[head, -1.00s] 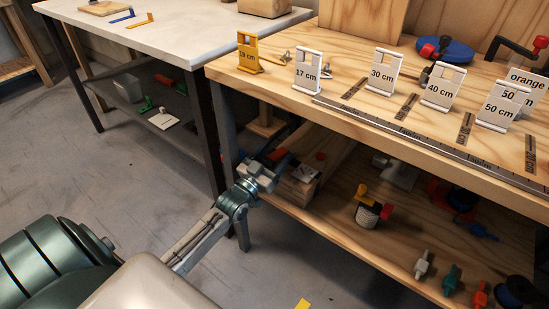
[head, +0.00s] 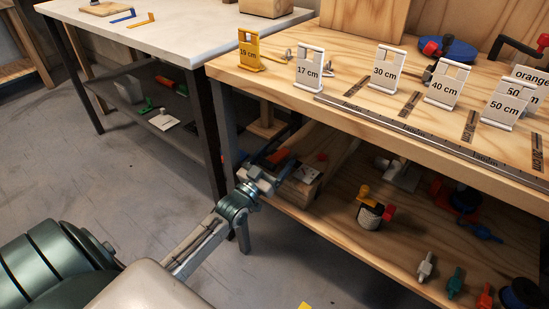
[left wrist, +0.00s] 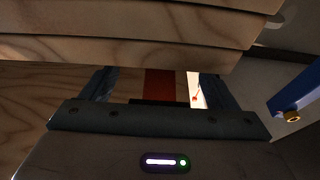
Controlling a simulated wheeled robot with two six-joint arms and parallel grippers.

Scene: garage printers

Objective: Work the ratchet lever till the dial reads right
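My left gripper (head: 276,160) reaches under the wooden bench, beside a small wooden block-like unit (head: 304,174) on the lower shelf. A red-orange part (head: 281,154), which looks like the lever, shows between its fingers. In the left wrist view, the two dark fingers of my left gripper (left wrist: 158,88) stand wide apart. The red-orange part (left wrist: 160,86) is between them, with a gap to each finger. A white face with a thin red needle (left wrist: 195,92), likely the dial, shows near the right finger. Its reading is not legible. My right gripper is out of view.
The bench top (head: 330,82) overhangs my left gripper, and a metal rule (head: 400,127) runs along its edge with number cards. A blue bar (left wrist: 296,92) is close at right in the wrist view.

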